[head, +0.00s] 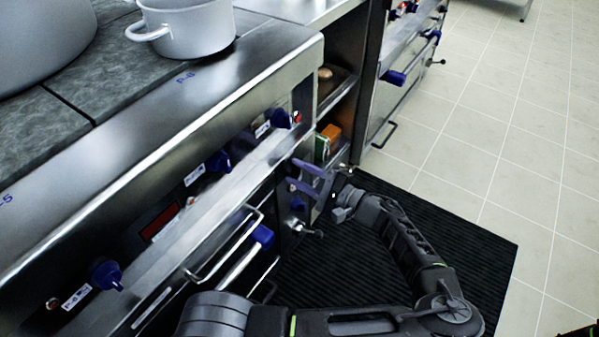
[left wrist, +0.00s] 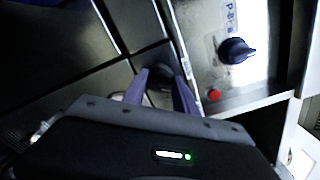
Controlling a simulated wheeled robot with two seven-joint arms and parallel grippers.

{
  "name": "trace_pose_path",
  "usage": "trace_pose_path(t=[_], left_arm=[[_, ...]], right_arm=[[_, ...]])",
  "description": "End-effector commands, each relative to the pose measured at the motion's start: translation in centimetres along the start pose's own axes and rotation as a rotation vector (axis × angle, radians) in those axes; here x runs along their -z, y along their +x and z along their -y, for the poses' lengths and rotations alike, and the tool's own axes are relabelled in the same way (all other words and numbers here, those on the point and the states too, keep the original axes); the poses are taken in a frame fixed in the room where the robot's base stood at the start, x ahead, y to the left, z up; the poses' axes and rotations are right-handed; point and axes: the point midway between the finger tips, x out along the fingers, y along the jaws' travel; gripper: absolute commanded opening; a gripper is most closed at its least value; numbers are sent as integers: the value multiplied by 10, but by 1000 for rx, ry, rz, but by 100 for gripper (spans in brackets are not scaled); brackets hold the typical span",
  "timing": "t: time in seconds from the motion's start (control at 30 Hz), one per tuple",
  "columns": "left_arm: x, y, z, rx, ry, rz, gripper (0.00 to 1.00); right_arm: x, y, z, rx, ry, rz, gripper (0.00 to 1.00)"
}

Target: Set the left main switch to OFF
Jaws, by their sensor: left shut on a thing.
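My left gripper (head: 308,177) reaches leftward to the stove front, below the front rail. Its two purple fingers are at the dark stove front, and they also show in the left wrist view (left wrist: 160,92). Between them there is a dark rounded knob (left wrist: 162,74), which looks like the left main switch; the gripper is shut on it. The fingers and shadow hide much of this knob, so I cannot read its setting. My right gripper is not in view.
Blue control knobs (head: 219,160) line the panel above; one knob (left wrist: 237,50) with a red lamp (left wrist: 213,95) is close to the gripper. A metal tap handle (head: 306,229) and an oven handle (head: 228,246) stick out nearby. A white pot (head: 190,30) stands on top. Open shelves lie beyond.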

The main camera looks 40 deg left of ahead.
Motion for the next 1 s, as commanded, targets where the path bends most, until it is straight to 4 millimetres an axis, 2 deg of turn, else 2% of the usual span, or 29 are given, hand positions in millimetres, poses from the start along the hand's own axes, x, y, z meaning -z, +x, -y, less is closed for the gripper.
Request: trace_pose_path(t=[0.5,0.7,1.0], left_arm=[[1,0,-2,0,-459,-1,0],[1,0,-2,0,-568,-1,0],[1,0,-2,0,-628,-1,0]], right_arm=[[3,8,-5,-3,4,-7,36],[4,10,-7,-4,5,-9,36],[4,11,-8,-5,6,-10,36]])
